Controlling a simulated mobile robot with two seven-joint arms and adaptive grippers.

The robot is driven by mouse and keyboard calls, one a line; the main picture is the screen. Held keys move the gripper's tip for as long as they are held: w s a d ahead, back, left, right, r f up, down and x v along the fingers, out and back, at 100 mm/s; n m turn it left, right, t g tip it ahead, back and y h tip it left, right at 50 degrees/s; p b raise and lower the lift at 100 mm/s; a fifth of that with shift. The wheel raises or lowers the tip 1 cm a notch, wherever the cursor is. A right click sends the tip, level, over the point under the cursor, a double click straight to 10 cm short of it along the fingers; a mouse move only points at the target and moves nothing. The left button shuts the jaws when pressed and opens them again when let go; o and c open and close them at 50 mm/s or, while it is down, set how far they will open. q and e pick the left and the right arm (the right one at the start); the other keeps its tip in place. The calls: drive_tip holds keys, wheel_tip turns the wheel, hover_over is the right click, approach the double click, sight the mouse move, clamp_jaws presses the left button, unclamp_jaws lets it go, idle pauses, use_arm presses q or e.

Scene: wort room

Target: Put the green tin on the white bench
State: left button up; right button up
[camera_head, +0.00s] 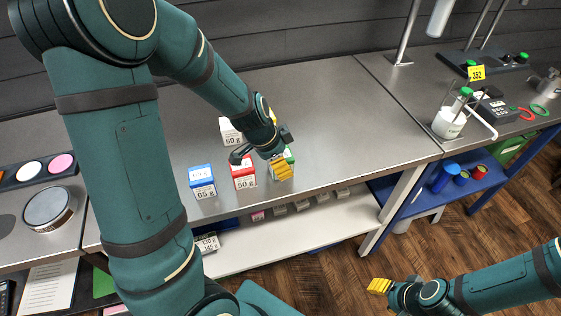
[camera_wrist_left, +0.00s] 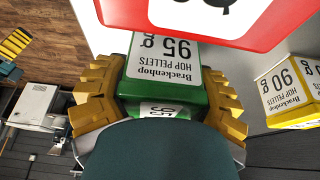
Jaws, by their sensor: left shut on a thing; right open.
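The green tin (camera_wrist_left: 192,68) has a white hop-pellets label. It fills the middle of the left wrist view between the yellow fingers of my left gripper (camera_wrist_left: 160,105), which is shut on it. In the head view my left gripper (camera_head: 282,170) is over the front of the grey counter, and only bits of the green tin (camera_head: 289,155) show around the fingers. I cannot tell whether the tin touches the counter. The white bench (camera_head: 290,238) is the low white surface below the counter's front edge. My right gripper (camera_head: 380,286) is open and empty above the floor at lower right.
A red tin (camera_head: 243,174) stands close left of my left gripper, with a blue tin (camera_head: 202,181) further left. A yellow tin (camera_wrist_left: 290,92) stands behind. Several small labelled things line the white bench's back. A blue-framed shelf (camera_head: 420,195) stands to the right.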

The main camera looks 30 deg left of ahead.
use_arm(q)
drive_tip(key=shift+f, duration=0.1)
drive_tip(key=shift+f, duration=0.1)
drive_tip(key=o, duration=1.3)
drive_tip(key=shift+r, duration=0.25)
drive_tip(key=shift+p+v, duration=1.75)
drive_tip(key=shift+v, duration=4.25)
